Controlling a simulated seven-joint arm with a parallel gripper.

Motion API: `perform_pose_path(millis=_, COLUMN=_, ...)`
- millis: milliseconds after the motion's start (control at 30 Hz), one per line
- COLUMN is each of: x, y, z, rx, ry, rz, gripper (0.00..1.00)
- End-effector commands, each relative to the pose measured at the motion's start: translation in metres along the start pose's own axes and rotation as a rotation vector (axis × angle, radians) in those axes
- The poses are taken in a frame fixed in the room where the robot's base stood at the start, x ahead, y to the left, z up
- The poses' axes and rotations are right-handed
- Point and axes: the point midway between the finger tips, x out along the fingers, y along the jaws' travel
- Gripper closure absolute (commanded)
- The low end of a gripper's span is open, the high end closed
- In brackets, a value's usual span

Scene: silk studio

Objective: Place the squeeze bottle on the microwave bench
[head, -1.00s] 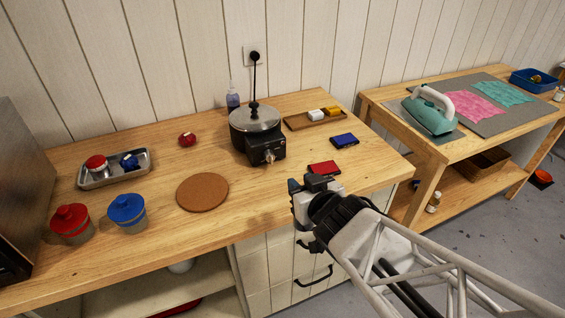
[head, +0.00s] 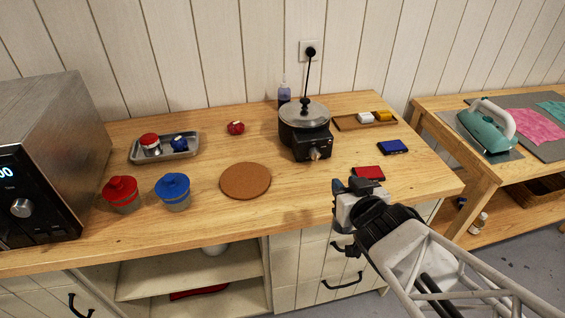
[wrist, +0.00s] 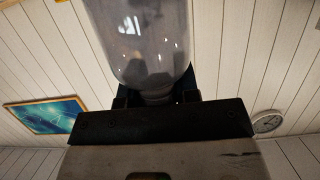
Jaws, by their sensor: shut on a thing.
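My gripper (head: 350,188) is above the front right part of the wooden microwave bench (head: 330,222), close to its front edge. In the wrist view my gripper (wrist: 158,100) is shut on a clear, see-through squeeze bottle (wrist: 140,40). Its narrow end is at the jaws and its wider body reaches out of the top of the picture. In the head view I cannot make out the held bottle at the gripper. The microwave (head: 50,150) stands at the bench's left end.
A black pot cooker (head: 304,125) stands at the back, with a bottle of bluish liquid (head: 284,94) behind it. Red (head: 367,173) and blue (head: 392,147) boxes lie right. Red (head: 122,193) and blue (head: 173,190) jars, a metal tray (head: 190,154) and cork mat (head: 245,181) are left.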

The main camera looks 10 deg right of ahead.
Motion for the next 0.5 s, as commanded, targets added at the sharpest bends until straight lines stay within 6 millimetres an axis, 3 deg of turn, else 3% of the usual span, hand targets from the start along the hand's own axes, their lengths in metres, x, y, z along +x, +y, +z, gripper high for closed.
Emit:
perform_pose_path(millis=267, x=0.002, y=0.0, z=-0.003, rx=-0.002, ry=0.0, rz=-0.004, gripper=1.0)
perform_pose_path(millis=500, x=0.014, y=-0.001, z=-0.017, rx=-0.008, ry=-0.001, rz=-0.028, gripper=1.0)
